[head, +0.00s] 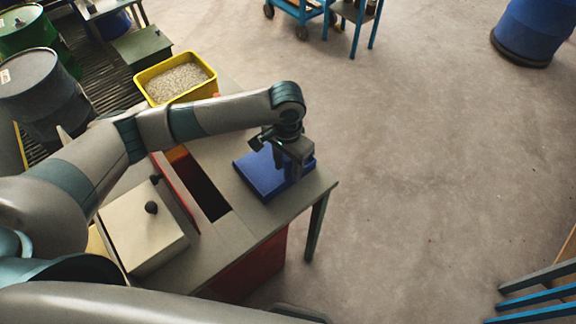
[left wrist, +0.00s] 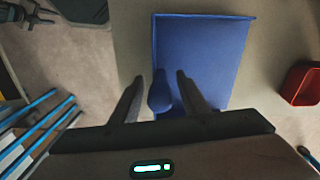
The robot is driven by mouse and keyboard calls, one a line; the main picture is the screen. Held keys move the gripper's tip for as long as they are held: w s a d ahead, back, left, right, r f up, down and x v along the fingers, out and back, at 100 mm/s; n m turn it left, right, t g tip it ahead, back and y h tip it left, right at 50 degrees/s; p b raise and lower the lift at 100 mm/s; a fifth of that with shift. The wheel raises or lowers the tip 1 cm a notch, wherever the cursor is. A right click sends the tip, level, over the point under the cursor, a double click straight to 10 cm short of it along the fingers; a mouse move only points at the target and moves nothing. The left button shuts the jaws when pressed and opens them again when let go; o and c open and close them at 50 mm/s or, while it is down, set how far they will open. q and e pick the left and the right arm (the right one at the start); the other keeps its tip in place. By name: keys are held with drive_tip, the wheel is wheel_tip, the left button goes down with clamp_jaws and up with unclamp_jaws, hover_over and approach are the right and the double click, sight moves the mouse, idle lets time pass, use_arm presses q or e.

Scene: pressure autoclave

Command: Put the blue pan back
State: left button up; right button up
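The blue pan (head: 262,174) lies flat on the grey table top, near its far right corner. In the left wrist view the pan (left wrist: 205,52) shows as a blue rectangle with a raised rim and a blue knob-like handle (left wrist: 160,92). My left gripper (head: 292,168) points down over the pan in the head view. In the left wrist view its two fingers (left wrist: 160,88) are apart, one on each side of the handle, with gaps showing. I cannot tell how high the fingertips are above the pan. My right gripper is not in view.
A dark, red-walled opening (head: 205,195) is in the table, left of the pan. A beige lid (head: 142,228) with black knobs lies nearer. A yellow bin (head: 176,80) of pale granules stands behind. Drums (head: 40,87) stand at the left. The floor (head: 420,150) right of the table is clear.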

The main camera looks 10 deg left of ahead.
use_arm(q)
drive_tip(key=shift+r, duration=0.1)
wheel_tip(320, 180, up, 11)
drive_tip(key=b, duration=0.3)
drive_tip(key=shift+w+a, duration=0.1)
drive_tip(key=shift+r, duration=0.55)
